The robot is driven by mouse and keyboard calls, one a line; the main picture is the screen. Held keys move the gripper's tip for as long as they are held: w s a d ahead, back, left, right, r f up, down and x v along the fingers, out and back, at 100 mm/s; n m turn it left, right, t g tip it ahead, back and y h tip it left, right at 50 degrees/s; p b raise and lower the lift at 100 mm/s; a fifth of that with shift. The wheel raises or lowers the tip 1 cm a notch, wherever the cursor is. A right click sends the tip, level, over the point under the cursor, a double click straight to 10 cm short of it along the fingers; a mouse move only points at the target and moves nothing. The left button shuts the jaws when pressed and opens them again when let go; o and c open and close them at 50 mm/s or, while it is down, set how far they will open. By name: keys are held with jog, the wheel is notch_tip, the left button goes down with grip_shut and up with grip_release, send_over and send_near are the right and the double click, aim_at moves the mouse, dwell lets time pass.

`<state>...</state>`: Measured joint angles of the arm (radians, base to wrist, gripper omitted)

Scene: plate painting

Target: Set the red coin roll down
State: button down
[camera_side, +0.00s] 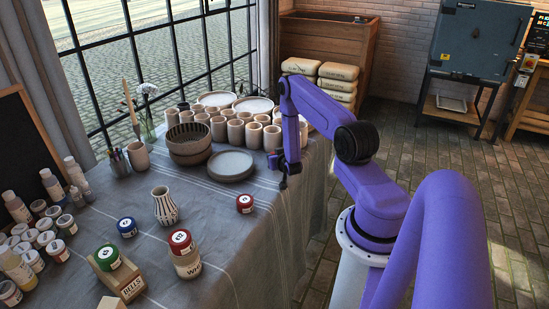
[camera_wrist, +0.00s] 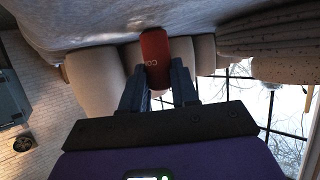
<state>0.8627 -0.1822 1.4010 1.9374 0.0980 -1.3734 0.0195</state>
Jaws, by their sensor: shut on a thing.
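In the wrist view, a red coin roll (camera_wrist: 155,48) with pale lettering on its side is between the fingertips of my gripper (camera_wrist: 158,88), which is shut on it. In the side view, my gripper (camera_side: 284,180) hangs by the right edge of the cloth-covered table, right of the stacked plates; the held roll cannot be made out there. Whether the held roll touches the cloth is unclear.
Stacked plates (camera_side: 230,166), bowls (camera_side: 190,153) and several cups crowd the back. Cloth around the small red roll is clear.

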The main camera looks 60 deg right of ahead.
jog(key=c, duration=0.9)
grip_release()
jog(key=shift+f, duration=0.1)
jog(key=shift+o, duration=0.2)
